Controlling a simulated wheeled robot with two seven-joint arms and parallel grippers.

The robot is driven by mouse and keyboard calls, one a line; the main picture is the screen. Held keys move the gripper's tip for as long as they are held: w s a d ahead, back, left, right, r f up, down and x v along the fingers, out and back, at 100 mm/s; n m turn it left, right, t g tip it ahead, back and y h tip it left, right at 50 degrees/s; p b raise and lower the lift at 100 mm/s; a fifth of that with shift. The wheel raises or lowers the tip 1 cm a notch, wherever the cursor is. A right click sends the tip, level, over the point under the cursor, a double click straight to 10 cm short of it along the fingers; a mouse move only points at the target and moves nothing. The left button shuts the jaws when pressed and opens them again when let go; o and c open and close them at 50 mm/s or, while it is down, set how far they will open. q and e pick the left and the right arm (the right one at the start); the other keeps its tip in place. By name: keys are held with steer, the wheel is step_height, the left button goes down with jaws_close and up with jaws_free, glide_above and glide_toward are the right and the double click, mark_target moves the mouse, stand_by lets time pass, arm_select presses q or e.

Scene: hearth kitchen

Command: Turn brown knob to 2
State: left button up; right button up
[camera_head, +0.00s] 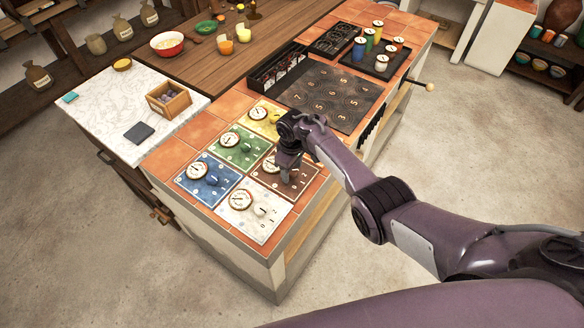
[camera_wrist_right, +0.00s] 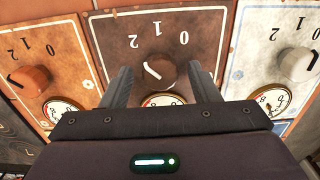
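The brown panel (camera_head: 299,186) lies on the tiled counter, largely covered by my right gripper (camera_head: 287,170) in the head view. In the right wrist view the brown panel (camera_wrist_right: 115,25) appears upside down, with 2, 1, 0 from left to right and a dial partly hidden by the gripper. The brown knob (camera_wrist_right: 159,73) has a white mark pointing to the upper left, on the side of the 2. My right gripper (camera_wrist_right: 161,70) is open, one finger on each side of the knob; contact cannot be told. My left gripper is not in view.
Blue (camera_head: 203,184), green (camera_head: 243,150), yellow (camera_head: 262,117) and white (camera_head: 252,214) panels with dials and knobs surround the brown one. A black numbered plate (camera_head: 330,96) and a dark tray of jars (camera_head: 377,68) lie behind. A marble counter (camera_head: 110,98) is at left.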

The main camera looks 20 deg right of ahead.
mark_target(292, 171)
steer(key=shift+r, duration=0.1)
step_height(292, 171, up, 8)
steer(key=shift+f+p, duration=0.2)
steer(key=shift+p, duration=0.2)
stand_by(0.5)
